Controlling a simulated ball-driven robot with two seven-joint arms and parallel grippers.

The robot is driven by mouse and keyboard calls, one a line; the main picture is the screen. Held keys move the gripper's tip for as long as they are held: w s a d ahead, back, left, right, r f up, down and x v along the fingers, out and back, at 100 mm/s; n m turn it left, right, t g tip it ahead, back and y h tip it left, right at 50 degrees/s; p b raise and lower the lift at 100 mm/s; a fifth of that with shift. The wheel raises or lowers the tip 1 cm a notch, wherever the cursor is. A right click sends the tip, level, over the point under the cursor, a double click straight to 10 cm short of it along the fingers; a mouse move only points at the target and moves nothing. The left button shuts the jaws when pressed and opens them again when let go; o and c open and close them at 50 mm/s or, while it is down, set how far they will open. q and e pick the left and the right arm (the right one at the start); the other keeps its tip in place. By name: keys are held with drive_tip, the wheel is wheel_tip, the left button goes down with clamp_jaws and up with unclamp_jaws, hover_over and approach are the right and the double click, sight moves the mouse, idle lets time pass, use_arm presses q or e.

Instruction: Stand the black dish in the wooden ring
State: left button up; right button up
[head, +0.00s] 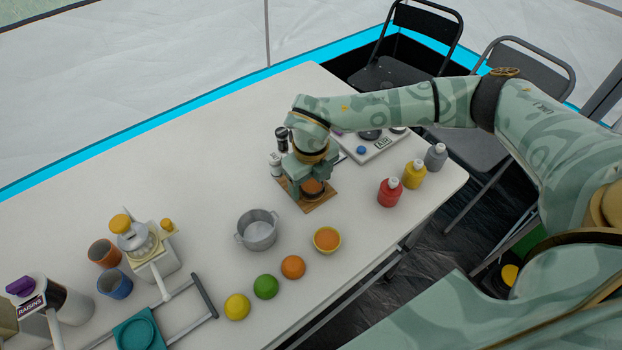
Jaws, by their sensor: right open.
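My right gripper (312,186) points down over a small square wooden board (323,204) near the middle of the table. It is open. A small round item (312,187), orange-brown on top with a darker side, is at the fingers over the board. I cannot tell whether this is the black dish, or whether the fingers touch it. The wooden ring cannot be made out clearly; the gripper covers much of the board. My left gripper is not in view.
A grey pot (258,230) and a yellow bowl (327,239) stand in front of the board. Dark-and-white shakers (281,140) stand behind. Fruit (265,286) lies near the front edge. The table's back left is clear.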

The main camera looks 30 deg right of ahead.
sight(311, 187)
use_arm(q)
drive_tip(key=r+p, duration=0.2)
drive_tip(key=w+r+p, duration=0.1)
drive_tip(key=p, duration=0.1)
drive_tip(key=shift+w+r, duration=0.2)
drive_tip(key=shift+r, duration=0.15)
use_arm(e)
wheel_tip(311, 187, up, 12)
drive_tip(key=shift+s+a, duration=0.2)
drive_tip(key=shift+s, duration=0.15)
drive_tip(key=shift+r, duration=0.15)
